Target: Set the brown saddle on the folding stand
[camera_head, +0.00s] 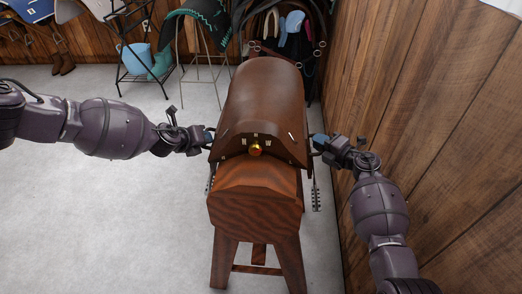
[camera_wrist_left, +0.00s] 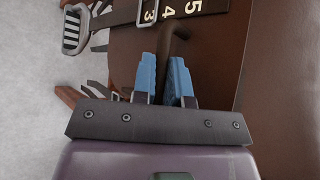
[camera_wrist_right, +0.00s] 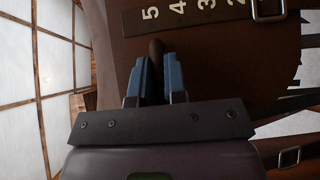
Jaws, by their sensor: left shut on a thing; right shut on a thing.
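The brown saddle (camera_head: 262,95) sits in the middle of the head view, over or just above a wooden stand (camera_head: 255,190); I cannot tell whether they touch. My left gripper (camera_head: 208,139) is at its left side, shut on a dark brown bar-like part of the saddle, seen in the left wrist view (camera_wrist_left: 176,48). My right gripper (camera_head: 316,143) is at its right side, shut on a similar part in the right wrist view (camera_wrist_right: 156,52). A black metal frame (camera_head: 122,75) and a grey metal frame (camera_head: 183,82) stand behind; I cannot tell which stand folds.
A wood-plank wall (camera_head: 430,110) runs close along my right arm. Blue and teal things (camera_head: 160,64) rest at the black frame. A dark pad with green trim (camera_head: 203,14) is on the grey frame. Tack hangs at the back. The grey floor (camera_head: 100,220) at left is clear.

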